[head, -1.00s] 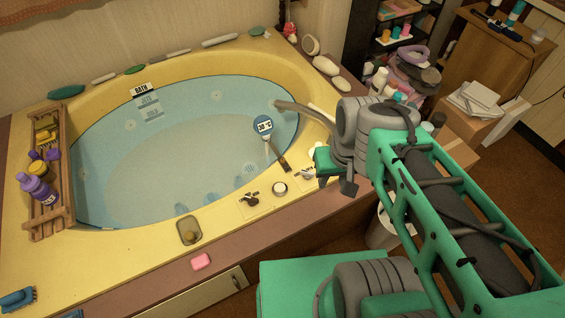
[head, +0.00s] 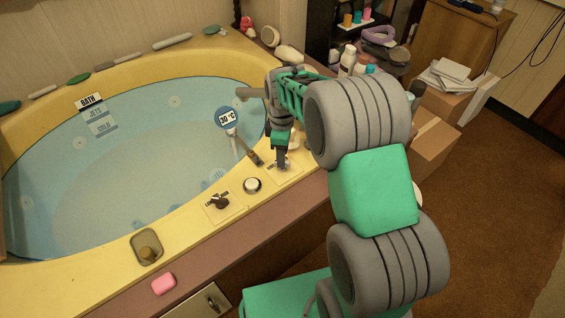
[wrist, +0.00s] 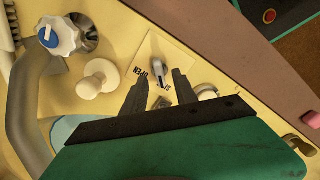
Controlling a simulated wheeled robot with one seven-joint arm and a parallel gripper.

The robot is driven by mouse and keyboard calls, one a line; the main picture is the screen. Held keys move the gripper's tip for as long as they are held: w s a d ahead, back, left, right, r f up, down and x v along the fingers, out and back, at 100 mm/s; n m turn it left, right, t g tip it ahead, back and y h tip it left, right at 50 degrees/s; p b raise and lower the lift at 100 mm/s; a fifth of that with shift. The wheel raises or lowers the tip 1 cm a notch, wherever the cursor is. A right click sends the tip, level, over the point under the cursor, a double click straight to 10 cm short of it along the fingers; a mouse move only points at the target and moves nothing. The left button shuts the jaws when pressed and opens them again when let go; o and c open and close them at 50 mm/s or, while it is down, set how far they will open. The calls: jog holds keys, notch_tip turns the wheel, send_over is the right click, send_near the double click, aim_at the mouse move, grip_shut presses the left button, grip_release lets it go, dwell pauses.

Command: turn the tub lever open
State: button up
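The tub lever (wrist: 161,74) is a small dark-and-light metal handle on a pale plate printed OPEN and, partly hidden, what looks like SHUT. It shows in the wrist view just ahead of my fingers. My gripper (wrist: 159,79) is open, with one dark finger on each side of the lever's near end. I cannot tell whether either finger touches it. In the head view my gripper (head: 282,160) points down over the yellow tub rim, and it hides most of the lever and its plate.
A white dial (head: 253,185) and a second dark lever (head: 219,202) sit along the rim. A grey spout (wrist: 35,105), a blue-white tap knob (wrist: 62,36) and a white knob (wrist: 98,78) stand close by. Pink soap (head: 164,284) lies on the ledge.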

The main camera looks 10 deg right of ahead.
notch_tip(320, 180, down, 3)
jog(key=shift+r, duration=0.15)
jog(key=shift+c, duration=0.5)
grip_shut()
